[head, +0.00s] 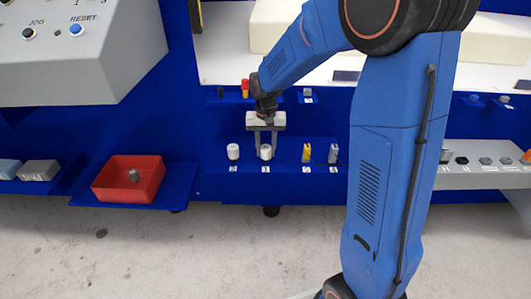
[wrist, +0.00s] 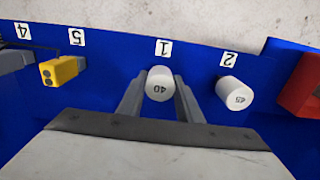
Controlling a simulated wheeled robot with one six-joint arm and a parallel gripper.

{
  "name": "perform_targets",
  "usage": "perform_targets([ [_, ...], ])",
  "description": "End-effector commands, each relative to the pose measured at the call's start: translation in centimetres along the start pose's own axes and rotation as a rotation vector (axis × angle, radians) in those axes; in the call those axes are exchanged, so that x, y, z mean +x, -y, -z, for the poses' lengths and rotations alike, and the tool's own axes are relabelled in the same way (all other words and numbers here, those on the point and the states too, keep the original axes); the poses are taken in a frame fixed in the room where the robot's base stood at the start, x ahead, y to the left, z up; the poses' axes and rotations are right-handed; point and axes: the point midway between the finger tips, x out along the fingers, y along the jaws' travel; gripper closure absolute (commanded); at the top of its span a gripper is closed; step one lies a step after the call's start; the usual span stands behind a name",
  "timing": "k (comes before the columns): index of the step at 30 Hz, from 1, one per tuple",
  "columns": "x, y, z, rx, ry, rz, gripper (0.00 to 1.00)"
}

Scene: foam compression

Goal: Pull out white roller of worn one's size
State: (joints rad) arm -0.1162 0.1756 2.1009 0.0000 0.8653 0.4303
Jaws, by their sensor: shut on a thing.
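Two white rollers stand upright on the blue shelf. The one marked 40 (wrist: 159,85) is at label 1, and it also shows in the head view (head: 266,152). The other, marked 45 (wrist: 235,95), is at label 2 and stands to its left in the head view (head: 233,151). My gripper (head: 266,148) points down with its two fingers on either side of the 40 roller, shut on it; the fingers also show in the wrist view (wrist: 160,98). The roller appears still at its place on the shelf. Which size is worn cannot be read here.
A red bin (head: 112,181) with a small grey piece (head: 133,175) lies to the left. A yellow part (head: 306,153) and a grey part (head: 333,153) stand right of the rollers. A red-topped part (head: 245,87) stands on the ledge behind. My arm covers the right-centre.

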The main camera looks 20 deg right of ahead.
Motion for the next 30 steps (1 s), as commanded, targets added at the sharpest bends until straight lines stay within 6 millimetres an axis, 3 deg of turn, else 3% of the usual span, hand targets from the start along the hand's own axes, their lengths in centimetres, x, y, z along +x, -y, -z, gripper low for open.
perform_targets([
  [30, -1.6, 0.0, 0.1, 0.000, -0.001, 0.000, 0.98],
])
